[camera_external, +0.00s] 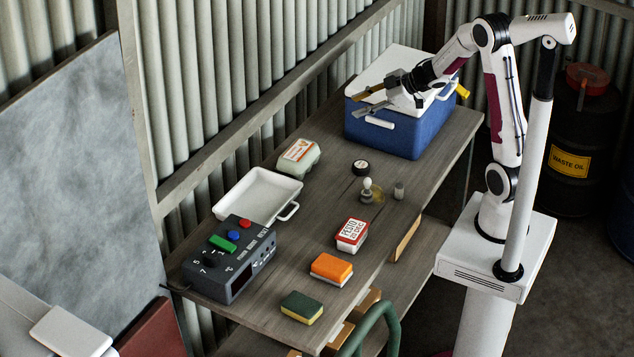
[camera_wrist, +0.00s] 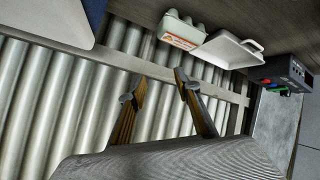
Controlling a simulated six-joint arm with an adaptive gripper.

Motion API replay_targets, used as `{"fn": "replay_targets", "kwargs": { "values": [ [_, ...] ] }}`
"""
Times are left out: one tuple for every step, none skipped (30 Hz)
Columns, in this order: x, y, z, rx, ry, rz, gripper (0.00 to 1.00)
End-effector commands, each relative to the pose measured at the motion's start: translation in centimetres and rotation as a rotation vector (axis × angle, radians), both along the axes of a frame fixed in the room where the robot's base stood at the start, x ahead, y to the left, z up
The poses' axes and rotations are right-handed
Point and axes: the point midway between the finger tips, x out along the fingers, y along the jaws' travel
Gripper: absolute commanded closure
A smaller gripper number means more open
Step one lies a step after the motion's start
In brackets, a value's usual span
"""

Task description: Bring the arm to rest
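My gripper (camera_external: 358,102) is in the air in front of and above the blue cooler (camera_external: 415,130) with its white lid (camera_external: 405,62) at the far end of the bench. Its two fingers are spread apart with nothing between them. In the wrist view my gripper (camera_wrist: 158,85) also shows open and empty, with the corrugated wall behind the fingers. My arm reaches from its pedestal on the right, up and over to the cooler. From this angle I cannot tell how far the gripper is from the lid.
The corrugated wall (camera_external: 235,80) runs behind. A waste oil drum (camera_external: 580,135) stands right.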

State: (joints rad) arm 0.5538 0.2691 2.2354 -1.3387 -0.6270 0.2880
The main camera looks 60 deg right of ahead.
Motion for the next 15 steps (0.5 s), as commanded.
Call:
{"fn": "replay_targets", "kwargs": {
  "values": [
    [0.1,-0.1,1.1,-0.022,-0.009,-0.029,0.67],
    [0.1,-0.2,1.7,-0.034,-0.012,-0.050,0.67],
    [0.0,-0.4,2.3,-0.048,-0.014,-0.077,0.67],
    [-0.1,-0.6,2.9,-0.057,-0.016,-0.098,0.67],
    [-0.2,-0.7,3.4,-0.066,-0.017,-0.118,0.67],
    [-0.3,-0.8,4.0,-0.077,-0.020,-0.144,0.67],
    [-0.5,-0.9,4.6,-0.084,-0.021,-0.165,0.67],
    [-0.7,-1.0,5.0,-0.090,-0.022,-0.184,0.67],
    [-1.0,-1.1,5.6,-0.098,-0.022,-0.209,0.67],
    [-1.2,-1.2,6.1,-0.103,-0.022,-0.229,0.67],
    [-1.5,-1.2,6.5,-0.107,-0.021,-0.250,0.67],
    [-1.9,-1.3,7.1,-0.111,-0.021,-0.274,0.67],
    [-2.2,-1.3,7.5,-0.114,-0.019,-0.293,0.67],
    [-2.6,-1.3,7.9,-0.116,-0.018,-0.312,0.67],
    [-3.1,-1.3,8.4,-0.117,-0.014,-0.336,0.67]
  ]
}}
